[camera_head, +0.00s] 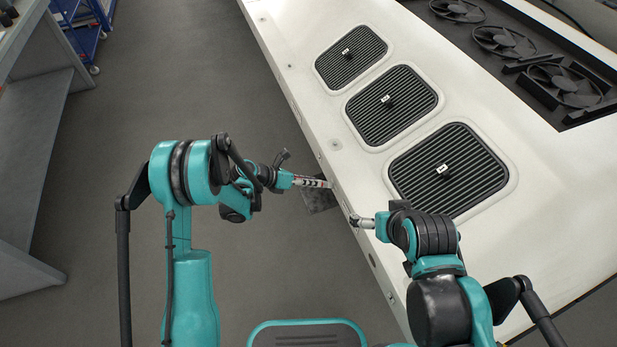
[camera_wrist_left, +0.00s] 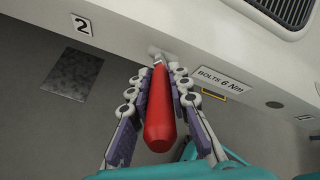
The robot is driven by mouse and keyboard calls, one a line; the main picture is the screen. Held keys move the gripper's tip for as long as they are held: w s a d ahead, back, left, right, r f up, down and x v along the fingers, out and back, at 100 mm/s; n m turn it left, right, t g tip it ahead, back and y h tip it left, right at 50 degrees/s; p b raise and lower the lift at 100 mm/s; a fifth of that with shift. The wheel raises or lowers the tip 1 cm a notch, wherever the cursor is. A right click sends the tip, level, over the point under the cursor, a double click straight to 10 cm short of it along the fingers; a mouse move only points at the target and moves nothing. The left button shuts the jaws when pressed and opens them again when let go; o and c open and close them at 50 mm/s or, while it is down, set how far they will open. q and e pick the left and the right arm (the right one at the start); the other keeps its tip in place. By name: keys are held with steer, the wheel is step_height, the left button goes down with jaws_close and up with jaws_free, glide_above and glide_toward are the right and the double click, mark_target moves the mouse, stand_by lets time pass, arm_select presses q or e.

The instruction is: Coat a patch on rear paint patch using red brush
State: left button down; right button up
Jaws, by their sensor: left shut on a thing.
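My left gripper (camera_wrist_left: 157,95) is shut on the red brush (camera_wrist_left: 160,115), with a finger on each side of its red handle. The brush's metal collar and pale tip point away from me at the white side wall; I cannot tell whether the tip touches it. A dark grey mottled rectangle (camera_wrist_left: 70,74) shows left of the brush, below a "2" label; I cannot tell whether it is the rear paint patch. In the head view my left gripper (camera_head: 312,182) is beside the white body's edge. My right gripper (camera_head: 361,221) is small there, near the same edge.
The long white body (camera_head: 310,100) has several dark louvred vents (camera_head: 450,170) and a row of fans (camera_head: 503,41). A "BOLTS 6 Nm" label (camera_wrist_left: 222,80) is right of the brush. A grey bench (camera_head: 40,150) stands left; a blue cart (camera_head: 85,25) stands behind. Floor between is clear.

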arm_select(q)
steer(key=w, duration=0.1)
steer(key=w+a, duration=0.1)
steer(key=w, duration=0.1)
stand_by(1.5)
steer(key=shift+s+a, duration=0.3)
steer(key=shift+a, duration=0.65)
steer(key=shift+s+a, duration=0.3)
steer(key=shift+a, duration=0.65)
steer(key=shift+s+a, duration=0.3)
steer(key=shift+a, duration=0.65)
steer(key=a, duration=0.1)
steer(key=s+a, duration=0.1)
steer(key=shift+a, duration=0.4)
